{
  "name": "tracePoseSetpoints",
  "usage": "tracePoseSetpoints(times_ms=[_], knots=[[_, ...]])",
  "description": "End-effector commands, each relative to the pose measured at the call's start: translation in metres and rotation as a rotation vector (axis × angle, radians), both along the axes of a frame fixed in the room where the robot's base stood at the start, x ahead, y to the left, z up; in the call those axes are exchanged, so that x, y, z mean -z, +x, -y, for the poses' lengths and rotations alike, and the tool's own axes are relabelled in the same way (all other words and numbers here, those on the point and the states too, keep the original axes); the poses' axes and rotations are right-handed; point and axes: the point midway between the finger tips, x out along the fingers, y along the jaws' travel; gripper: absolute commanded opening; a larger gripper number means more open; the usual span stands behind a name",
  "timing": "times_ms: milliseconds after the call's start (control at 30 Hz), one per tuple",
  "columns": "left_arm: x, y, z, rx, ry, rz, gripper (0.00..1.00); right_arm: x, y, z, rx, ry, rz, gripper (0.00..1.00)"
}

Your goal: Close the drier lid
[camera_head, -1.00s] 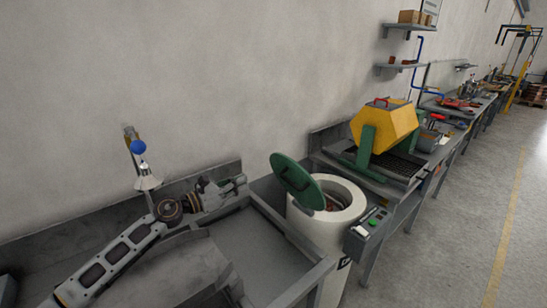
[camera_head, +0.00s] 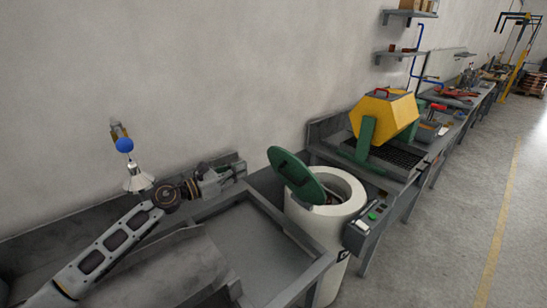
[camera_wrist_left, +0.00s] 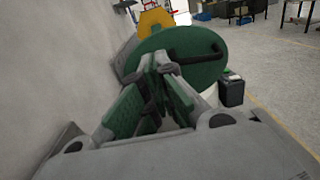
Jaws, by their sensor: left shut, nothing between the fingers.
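The drier (camera_head: 313,228) is a white round drum standing at the end of the grey sink. Its green lid (camera_head: 297,176) stands raised and tilted at the drum's left side, and the drum's mouth is open. In the left wrist view the lid (camera_wrist_left: 187,62) is a green disc with a black handle, ahead of the fingers. My left gripper (camera_head: 238,170) is left of the lid, over the back edge of the sink. It is shut and empty, and a gap shows between it and the lid in the head view. My right gripper is not in view.
A control box (camera_head: 367,226) with a green button is on the drier's right side. A yellow tumbler (camera_head: 384,117) on a green stand is behind it. The wall runs close along the left arm. A white funnel-shaped fitting (camera_head: 138,178) hangs near the arm. The floor at right is clear.

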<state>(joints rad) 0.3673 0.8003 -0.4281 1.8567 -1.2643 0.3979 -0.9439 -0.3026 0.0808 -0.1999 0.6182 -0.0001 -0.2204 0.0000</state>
Motion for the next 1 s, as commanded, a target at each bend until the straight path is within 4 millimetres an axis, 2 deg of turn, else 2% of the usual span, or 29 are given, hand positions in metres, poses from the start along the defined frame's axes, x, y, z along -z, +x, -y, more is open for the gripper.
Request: tracePoseSetpoints(times_ms=[1000], knots=[[-0.002,0.058,0.065,0.000,-0.001,0.000,0.00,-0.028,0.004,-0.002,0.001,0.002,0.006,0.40]])
